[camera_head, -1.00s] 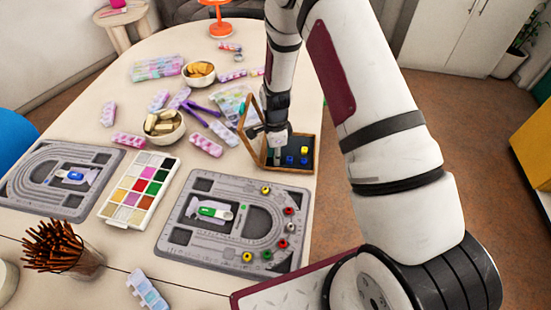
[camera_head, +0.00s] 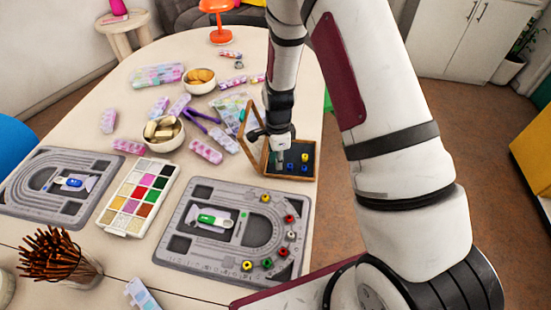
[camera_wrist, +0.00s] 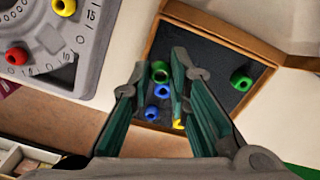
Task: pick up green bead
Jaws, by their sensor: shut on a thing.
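My gripper (camera_head: 281,146) is over the open wooden box, pointing down. In the wrist view its two fingers (camera_wrist: 159,67) are closed on a green bead (camera_wrist: 160,75) at their tips. Another green bead (camera_wrist: 241,79) lies apart on the box's dark floor, to the right of the fingers. In the head view the held bead is hidden by my gripper. I cannot tell how far the held bead is above the box floor.
Two blue beads (camera_wrist: 162,91) and a yellow bead (camera_wrist: 179,124) lie close by in the wooden box (camera_head: 290,176). The box lid (camera_head: 250,130) stands open on the left. A grey bead board (camera_head: 185,262) with several beads lies nearer.

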